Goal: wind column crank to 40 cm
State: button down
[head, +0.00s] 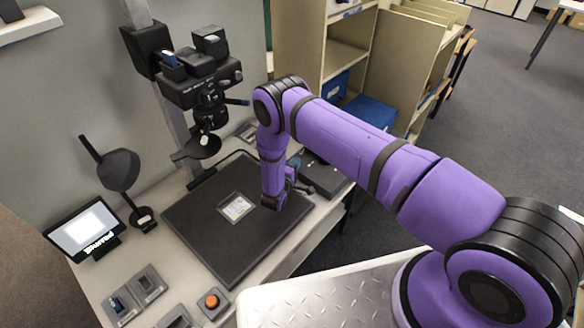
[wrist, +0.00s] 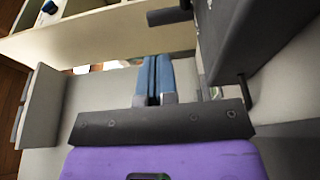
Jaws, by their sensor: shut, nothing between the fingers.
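The copy stand's column (head: 175,118) rises at the back of the black baseboard (head: 205,240) in the head view. A black camera carriage (head: 200,80) is mounted high on it. No height scale is readable. My gripper is low near the board's right side, mostly hidden by my arm. In the wrist view its blue fingers (wrist: 152,80) are together and empty. A dark block (wrist: 265,40) with a thin rod (wrist: 245,92) is right of them.
A small pale card (head: 236,207) lies on the board. A lit screen (head: 84,229), a black lamp (head: 118,170) and an orange button (head: 211,301) are to the left and front. Shelves (head: 345,55) with blue boxes stand behind my arm. Open floor is at the right.

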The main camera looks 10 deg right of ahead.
jog(key=x, duration=0.9)
jog(key=shift+x, duration=0.9)
jog(key=shift+a, duration=0.1)
